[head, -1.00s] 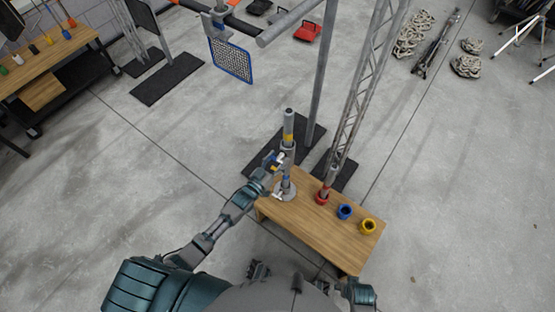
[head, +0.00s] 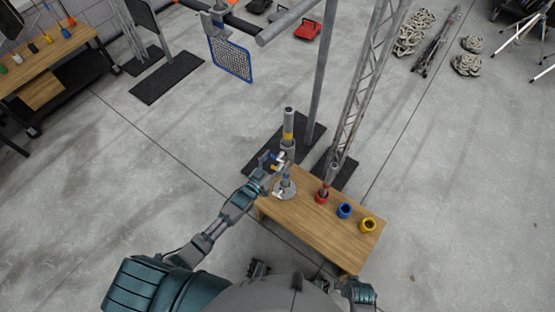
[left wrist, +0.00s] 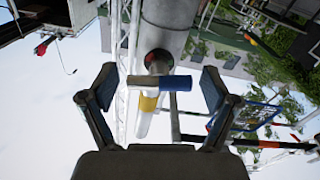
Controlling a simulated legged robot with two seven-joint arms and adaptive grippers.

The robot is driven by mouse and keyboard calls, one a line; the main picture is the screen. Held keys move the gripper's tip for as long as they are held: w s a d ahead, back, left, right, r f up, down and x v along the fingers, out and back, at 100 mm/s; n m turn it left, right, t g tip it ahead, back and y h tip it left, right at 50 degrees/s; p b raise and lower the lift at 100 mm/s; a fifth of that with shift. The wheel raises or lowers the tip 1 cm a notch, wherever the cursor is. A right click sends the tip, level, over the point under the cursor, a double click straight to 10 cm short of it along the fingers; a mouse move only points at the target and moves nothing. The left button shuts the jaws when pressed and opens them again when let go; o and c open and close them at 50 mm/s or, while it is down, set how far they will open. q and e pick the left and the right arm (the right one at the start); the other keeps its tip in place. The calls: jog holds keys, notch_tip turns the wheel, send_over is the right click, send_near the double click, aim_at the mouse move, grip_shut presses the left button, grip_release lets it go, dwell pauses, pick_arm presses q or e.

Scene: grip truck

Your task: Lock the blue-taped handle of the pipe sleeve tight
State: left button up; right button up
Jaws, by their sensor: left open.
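The grey pipe sleeve (head: 288,150) stands upright at the left end of the wooden table, with a yellow-banded pipe rising from its top. In the left wrist view the sleeve (left wrist: 167,25) fills the top middle. Its short crossbar handle, with blue tape (left wrist: 176,83) on the right part and a pale left end, lies between my fingers and apart from both. My left gripper (left wrist: 156,88) is open around the handle; in the head view the left gripper (head: 273,164) is close beside the sleeve. My right gripper does not show; only part of that arm is at the bottom edge.
The wooden table (head: 325,240) carries a red ring (head: 321,197), a blue ring (head: 344,211) and a yellow ring (head: 368,226). A metal post (head: 323,75) and a lattice truss (head: 365,85) rise behind it.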

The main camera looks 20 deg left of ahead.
pick_arm(q)
jog(key=v, duration=1.1)
jog(key=shift+s+f, duration=0.15)
jog(key=shift+s, duration=0.2)
jog(key=shift+a, duration=0.15)
jog(key=s+f+g+y+p, duration=0.15)
jog(key=s+f+g, duration=0.25)
jog(key=f, duration=0.5)
jog(key=s+f+g+y+p, duration=0.1)
jog(key=s+f+g+y, duration=0.15)
jog(key=s+f, duration=0.4)
jog(key=s+f+g+y, duration=0.1)
jog(key=s+f+g, duration=0.3)
jog(key=s, duration=0.4)
jog(key=s+a+f+g+y+p, duration=0.1)
jog(key=s+f+g, duration=0.4)
jog(key=s+f, duration=0.2)
jog(key=shift+s+f, duration=0.3)
jog(key=shift+s, duration=0.4)
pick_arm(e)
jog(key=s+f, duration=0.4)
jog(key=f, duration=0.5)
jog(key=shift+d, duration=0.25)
pick_arm(q)
jog(key=shift+a, duration=0.15)
